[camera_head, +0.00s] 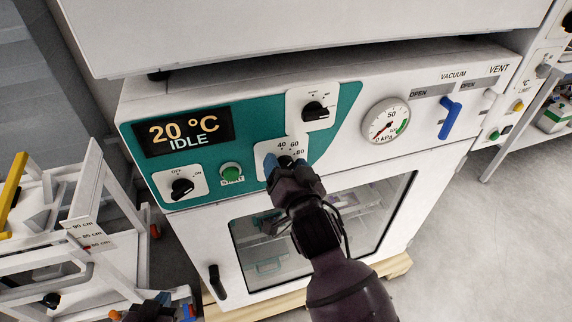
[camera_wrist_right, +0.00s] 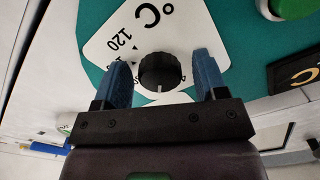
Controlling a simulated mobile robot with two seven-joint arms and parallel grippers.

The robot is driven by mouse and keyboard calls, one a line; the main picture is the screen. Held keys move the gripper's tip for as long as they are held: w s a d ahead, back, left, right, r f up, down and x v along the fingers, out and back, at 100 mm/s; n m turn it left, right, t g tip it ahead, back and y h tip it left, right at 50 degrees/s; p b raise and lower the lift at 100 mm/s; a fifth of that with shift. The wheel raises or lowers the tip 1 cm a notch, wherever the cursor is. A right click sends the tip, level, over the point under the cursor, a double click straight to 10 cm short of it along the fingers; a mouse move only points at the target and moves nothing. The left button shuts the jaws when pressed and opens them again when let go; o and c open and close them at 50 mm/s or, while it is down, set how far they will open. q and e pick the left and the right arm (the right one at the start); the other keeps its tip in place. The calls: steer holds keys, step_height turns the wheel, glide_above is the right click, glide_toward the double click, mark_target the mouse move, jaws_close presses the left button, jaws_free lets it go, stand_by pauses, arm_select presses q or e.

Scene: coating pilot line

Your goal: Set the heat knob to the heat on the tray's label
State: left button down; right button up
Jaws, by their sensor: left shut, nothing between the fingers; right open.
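The heat knob (camera_wrist_right: 160,72) is black and round on a white plate (camera_wrist_right: 118,32) marked °C and 120. Its white pointer line faces the bottom of the right wrist view. In the head view the knob (camera_head: 286,161) is partly hidden by my right gripper (camera_head: 285,168), with 40, 60 and 80 showing around it. My right gripper (camera_wrist_right: 161,70) is open, one blue finger on each side of the knob; I cannot tell whether they touch it. My left gripper (camera_head: 155,305) is shut and empty at the bottom edge. No readable tray label shows.
The oven display (camera_head: 183,132) reads 20 °C IDLE. An off/on knob (camera_head: 182,187), green start button (camera_head: 231,171), upper knob (camera_head: 316,111), gauge (camera_head: 386,122) and blue vacuum lever (camera_head: 450,117) are nearby.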

steer(key=v, duration=1)
steer(key=shift+s, duration=0.35)
steer(key=d+f+n+g+h, duration=0.3)
steer(key=d+f+n, duration=0.1)
steer(key=d+f, duration=0.8)
steer(key=s+d+f+m+g+h, duration=0.1)
steer(key=s+d+f+g+h, duration=0.1)
steer(key=s+d+f, duration=0.8)
steer(key=d+f, duration=0.1)
steer(key=d, duration=0.1)
steer(key=shift+d+f+g+h, duration=0.3)
steer(key=shift+f+h, duration=0.05)
steer(key=shift+h, duration=0.05)
